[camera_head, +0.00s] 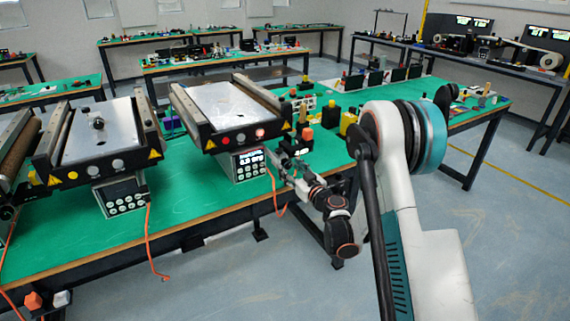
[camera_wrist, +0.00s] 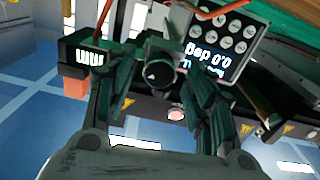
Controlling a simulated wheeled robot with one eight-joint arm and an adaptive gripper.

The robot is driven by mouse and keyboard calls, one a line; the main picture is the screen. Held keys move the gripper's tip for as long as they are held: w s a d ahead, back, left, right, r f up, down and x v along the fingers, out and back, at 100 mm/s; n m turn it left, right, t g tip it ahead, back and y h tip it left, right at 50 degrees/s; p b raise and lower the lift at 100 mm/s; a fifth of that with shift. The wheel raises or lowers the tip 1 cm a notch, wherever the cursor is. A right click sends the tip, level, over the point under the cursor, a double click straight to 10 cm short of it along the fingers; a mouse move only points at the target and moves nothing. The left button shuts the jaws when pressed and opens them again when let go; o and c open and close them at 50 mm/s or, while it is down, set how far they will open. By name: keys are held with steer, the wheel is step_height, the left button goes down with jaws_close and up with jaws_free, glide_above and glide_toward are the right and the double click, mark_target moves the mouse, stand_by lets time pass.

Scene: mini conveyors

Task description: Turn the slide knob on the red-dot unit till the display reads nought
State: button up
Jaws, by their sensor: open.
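A dark round knob (camera_wrist: 161,73) with a pale mark lies between the fingers of my gripper (camera_wrist: 160,82). My gripper is open around it; I cannot tell whether the fingers touch it. In the head view my gripper (camera_head: 287,172) is beside the display.
A second mini conveyor (camera_head: 103,132) with its own control box (camera_head: 121,194) stands to the left. A black device with an orange block (camera_head: 307,134) and a yellow block (camera_head: 348,122) are close by on the green table. Orange cables hang over the front edge.

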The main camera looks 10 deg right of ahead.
steer(key=shift+w+a, duration=0.1)
steer(key=shift+w, duration=0.2)
steer(key=shift+r, duration=0.1)
steer(key=shift+c, duration=0.4)
steer(key=c, duration=1)
